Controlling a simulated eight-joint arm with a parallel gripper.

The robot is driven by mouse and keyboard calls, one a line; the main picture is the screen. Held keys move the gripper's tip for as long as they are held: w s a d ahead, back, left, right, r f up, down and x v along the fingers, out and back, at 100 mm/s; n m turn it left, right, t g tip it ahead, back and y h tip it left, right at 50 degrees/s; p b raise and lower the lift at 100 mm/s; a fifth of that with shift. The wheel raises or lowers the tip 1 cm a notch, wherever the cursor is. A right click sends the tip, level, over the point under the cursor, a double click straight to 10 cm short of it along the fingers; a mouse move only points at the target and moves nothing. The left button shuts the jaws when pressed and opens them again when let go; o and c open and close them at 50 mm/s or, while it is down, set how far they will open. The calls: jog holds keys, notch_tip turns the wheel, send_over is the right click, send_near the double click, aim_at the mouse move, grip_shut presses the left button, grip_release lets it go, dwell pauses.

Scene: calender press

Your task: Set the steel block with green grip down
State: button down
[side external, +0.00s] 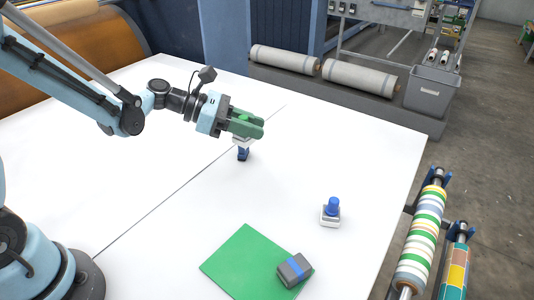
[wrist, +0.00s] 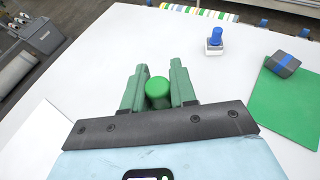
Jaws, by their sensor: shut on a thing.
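My gripper (side external: 250,122) has green fingers and is shut on the green grip (side external: 243,118) of the steel block, over the white table. In the wrist view the round green top of the grip (wrist: 158,88) sits between the two fingers (wrist: 157,72). A pale part of the steel block (side external: 242,142) shows just under the fingers in the side view. Most of the block is hidden by the gripper. A small dark blue thing (side external: 243,155) shows directly below it; I cannot tell whether the two touch.
A pale block with a blue knob (side external: 331,212) stands on the white table (side external: 180,190). A grey block with a blue band (side external: 294,270) lies on the green mat's (side external: 242,258) right part. Much of the table is clear. Rolls (side external: 360,76) and a grey bin (side external: 430,92) stand beyond the table.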

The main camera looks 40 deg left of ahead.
jog(key=s+d+m+g+h, duration=0.2)
jog(key=s+d+m+g, duration=0.35)
jog(key=d, duration=0.95)
jog(key=shift+n+t, duration=0.45)
jog(key=shift+n, duration=0.2)
jog(key=w+a+f, duration=0.6)
jog(key=w, duration=0.1)
jog(key=shift+a+f, duration=0.25)
jog(key=shift+f, duration=2.15)
jog(key=shift+f, duration=0.2)
jog(key=c, duration=0.9)
grip_release()
jog(key=shift+r, duration=0.15)
